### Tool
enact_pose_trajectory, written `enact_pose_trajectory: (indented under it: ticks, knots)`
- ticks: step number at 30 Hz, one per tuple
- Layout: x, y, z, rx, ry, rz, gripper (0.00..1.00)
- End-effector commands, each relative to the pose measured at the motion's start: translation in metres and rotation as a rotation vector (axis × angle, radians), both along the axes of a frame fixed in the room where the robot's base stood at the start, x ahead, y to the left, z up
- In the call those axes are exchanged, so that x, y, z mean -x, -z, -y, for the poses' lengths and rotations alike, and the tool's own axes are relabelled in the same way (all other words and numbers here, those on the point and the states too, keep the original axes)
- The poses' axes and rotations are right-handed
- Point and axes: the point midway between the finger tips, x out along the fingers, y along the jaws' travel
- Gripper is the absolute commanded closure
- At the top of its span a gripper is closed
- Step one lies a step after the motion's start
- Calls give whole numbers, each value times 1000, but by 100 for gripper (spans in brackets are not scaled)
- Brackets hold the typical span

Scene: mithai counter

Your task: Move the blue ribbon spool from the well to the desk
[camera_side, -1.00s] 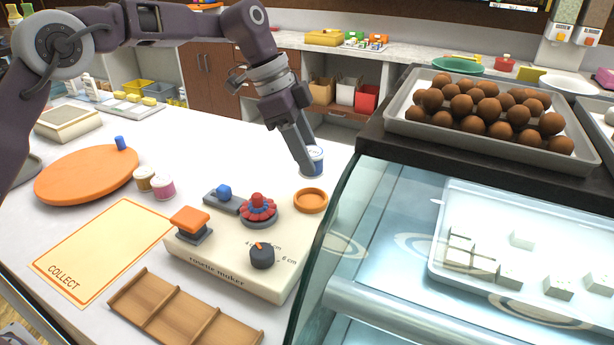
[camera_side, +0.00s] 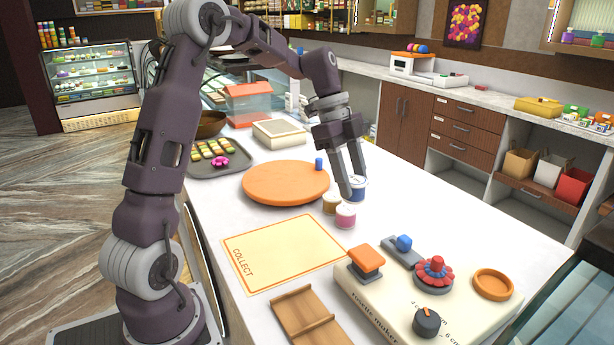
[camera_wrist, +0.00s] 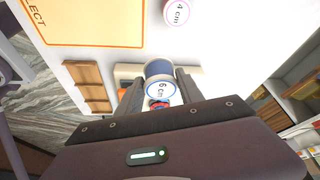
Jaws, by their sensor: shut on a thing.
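The blue ribbon spool (camera_side: 357,192) has a white top, marked "6 cm" in the wrist view (camera_wrist: 159,70). My gripper (camera_side: 354,183) is shut on it, with one finger on each side. The spool is upright or nearly so over the white desk (camera_side: 420,215), behind the pink and tan spools. I cannot tell whether its base touches the desk. The orange-rimmed well (camera_side: 493,284) on the cream rosette maker (camera_side: 385,310) is empty.
A tan spool (camera_side: 331,204) and a pink spool (camera_side: 345,217) stand close to the held spool. An orange turntable (camera_side: 285,184) lies to the left, and a "COLLECT" mat (camera_side: 283,250) in front. A wooden divided tray (camera_side: 306,318) is nearer. The desk to the right is clear.

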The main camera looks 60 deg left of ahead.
Motion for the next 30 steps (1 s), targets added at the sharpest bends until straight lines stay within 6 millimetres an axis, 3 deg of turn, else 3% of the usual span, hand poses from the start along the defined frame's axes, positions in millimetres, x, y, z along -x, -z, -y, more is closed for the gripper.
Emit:
enact_pose_trajectory:
  ticks: [3, 8, 13, 21, 30]
  knots:
    - [42, 8, -29, 7, -18, 1, 100]
    - [68, 17, -41, 15, -17, 2, 100]
    - [71, 58, -40, 19, -14, -1, 100]
    - [70, 106, -41, 17, -16, 2, 100]
    - [69, 115, -41, 13, -15, 4, 100]
